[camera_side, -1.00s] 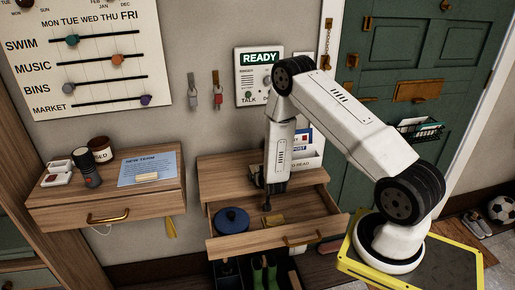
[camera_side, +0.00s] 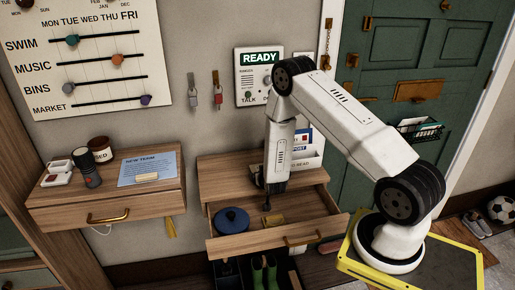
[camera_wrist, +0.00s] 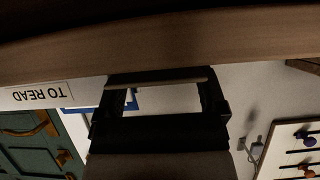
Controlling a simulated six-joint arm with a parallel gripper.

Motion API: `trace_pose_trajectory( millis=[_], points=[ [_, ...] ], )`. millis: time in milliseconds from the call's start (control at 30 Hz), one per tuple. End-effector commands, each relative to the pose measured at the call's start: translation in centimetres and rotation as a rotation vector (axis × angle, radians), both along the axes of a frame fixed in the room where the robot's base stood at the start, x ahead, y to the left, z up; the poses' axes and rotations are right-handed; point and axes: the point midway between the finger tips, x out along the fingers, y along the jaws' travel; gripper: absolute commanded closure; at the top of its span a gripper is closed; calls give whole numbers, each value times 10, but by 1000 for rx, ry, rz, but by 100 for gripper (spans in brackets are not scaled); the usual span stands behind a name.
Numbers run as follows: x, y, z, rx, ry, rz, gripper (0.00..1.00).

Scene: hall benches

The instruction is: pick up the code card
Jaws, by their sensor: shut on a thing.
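The code card, a small flat yellow piece (camera_side: 273,219), shows inside the open drawer (camera_side: 232,244), at the lower right of my fingertips. My gripper (camera_side: 267,207) points down into the drawer and is shut on the card. In the wrist view my gripper (camera_wrist: 158,88) shows as a dark frame, with a thin pale edge between its fingers. The card's face cannot be seen there, and its writing is too small to read in the side view.
A blue lidded pot (camera_side: 231,220) sits in the drawer to the left of my gripper. A letter holder (camera_side: 308,158) stands on the bench top behind. Below the drawer are green boots (camera_side: 263,274). Another bench (camera_side: 105,200) with small items stands at left.

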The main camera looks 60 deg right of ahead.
Motion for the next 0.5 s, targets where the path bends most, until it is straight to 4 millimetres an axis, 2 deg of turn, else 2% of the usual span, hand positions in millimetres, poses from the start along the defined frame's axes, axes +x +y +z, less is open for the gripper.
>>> trace_pose_trajectory(
  millis=[267,500],
  points=[
    [0,0,8,-1,-1,0,65],
    [1,0,29,-2,-3,0,65]
  ],
)
